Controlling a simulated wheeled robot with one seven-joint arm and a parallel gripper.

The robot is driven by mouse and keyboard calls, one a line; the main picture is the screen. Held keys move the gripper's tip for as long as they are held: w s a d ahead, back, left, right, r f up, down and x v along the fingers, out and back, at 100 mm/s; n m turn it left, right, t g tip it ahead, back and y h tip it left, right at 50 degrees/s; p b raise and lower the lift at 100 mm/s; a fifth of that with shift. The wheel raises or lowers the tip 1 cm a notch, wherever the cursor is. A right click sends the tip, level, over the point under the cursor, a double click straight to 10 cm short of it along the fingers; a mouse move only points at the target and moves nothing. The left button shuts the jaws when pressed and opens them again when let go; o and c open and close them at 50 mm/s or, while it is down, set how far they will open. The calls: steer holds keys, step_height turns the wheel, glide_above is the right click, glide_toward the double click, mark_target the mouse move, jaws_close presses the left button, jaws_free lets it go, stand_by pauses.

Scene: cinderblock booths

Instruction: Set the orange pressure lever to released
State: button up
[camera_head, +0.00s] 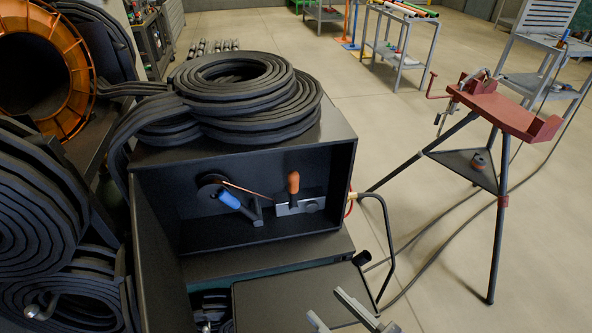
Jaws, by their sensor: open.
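The orange pressure lever (293,182) stands nearly upright on a grey block (300,203) inside an open-fronted black box (345,160). Its orange grip is at the top. My gripper (327,304) shows at the bottom edge, below and in front of the box. Its grey fingers are spread and empty, and the rest of it is cut off by the frame. It is well apart from the lever. Nothing covers the lever's grip.
A blue handle (229,199) sits left of the lever, beside a dark spool with a copper wire. Coiled black hose (235,85) lies on the box. A black flap (295,298) juts out below. A black curved tube (385,235) stands right. A red tripod stand (510,115) is farther right.

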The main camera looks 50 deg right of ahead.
mark_target(296, 186)
steer(key=w+d+m+h+p, duration=0.1)
steer(key=w+d, duration=0.5)
steer(key=w, duration=0.2)
steer(key=w+d+f+m+h+p, duration=0.1)
steer(key=w+d+h+p, duration=0.1)
steer(key=w+d, duration=0.4)
steer(key=w+d+f+m+h+p, duration=0.1)
steer(key=w+d, duration=0.5)
steer(key=w, duration=0.5)
steer(key=shift+w+d+f+h+p, duration=0.1)
steer(key=shift+d+h+p, duration=0.2)
steer(key=shift+d+p, duration=0.1)
steer(key=shift+w+d+f, duration=0.15)
steer(key=shift+w, duration=0.1)
steer(key=x, duration=0.7)
steer(key=shift+b, duration=0.4)
steer(key=shift+w, duration=0.1)
jaws_close()
steer(key=shift+f, duration=0.1)
